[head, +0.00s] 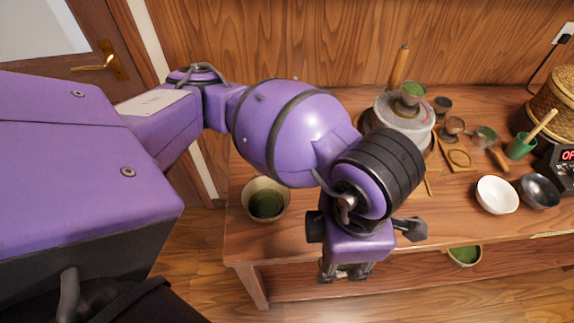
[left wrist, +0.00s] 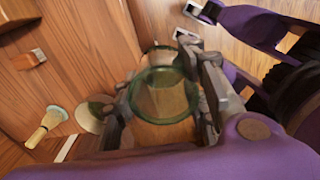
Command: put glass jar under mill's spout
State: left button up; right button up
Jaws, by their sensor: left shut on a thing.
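My left gripper (head: 343,274) hangs in front of the table's front edge in the head view, fingers pointing down. In the left wrist view its fingers (left wrist: 163,98) are shut around the clear, green-rimmed glass jar (left wrist: 165,92). In the head view the jar is mostly hidden by the gripper. The grey stone mill (head: 402,113) with its upright wooden handle (head: 399,66) stands at the back of the table, partly behind my left arm. Its spout is not clearly visible. Another purple arm end with a pale tip, seemingly my right gripper (left wrist: 203,12), shows at the top of the left wrist view.
A bowl of green powder (head: 266,204) stands on the table's left end. A white bowl (head: 497,195), a dark bowl (head: 540,191), a green cup (head: 520,147) and small tools crowd the right side. A green-filled bowl (head: 465,255) sits on the lower shelf.

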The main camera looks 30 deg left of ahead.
pick_arm(q)
jog(key=m, duration=0.3)
jog(key=shift+d+m, duration=0.1)
jog(key=shift+m, duration=0.3)
jog(key=shift+w+d+m, duration=0.1)
jog(key=shift+w+m, duration=0.05)
jog(key=shift+m, duration=0.85)
jog(key=m, duration=0.2)
jog(key=w+m, duration=0.1)
jog(key=shift+w+m, duration=0.1)
jog(key=shift+m, duration=0.3)
jog(key=w+a+r+m, duration=0.3)
jog(key=w+a+m, duration=1)
jog(key=w+m, duration=0.1)
jog(key=shift+w+a+r+m, duration=0.15)
jog(key=shift+w+a+m, duration=0.25)
jog(key=shift+m, duration=0.1)
jog(key=shift+d, duration=0.1)
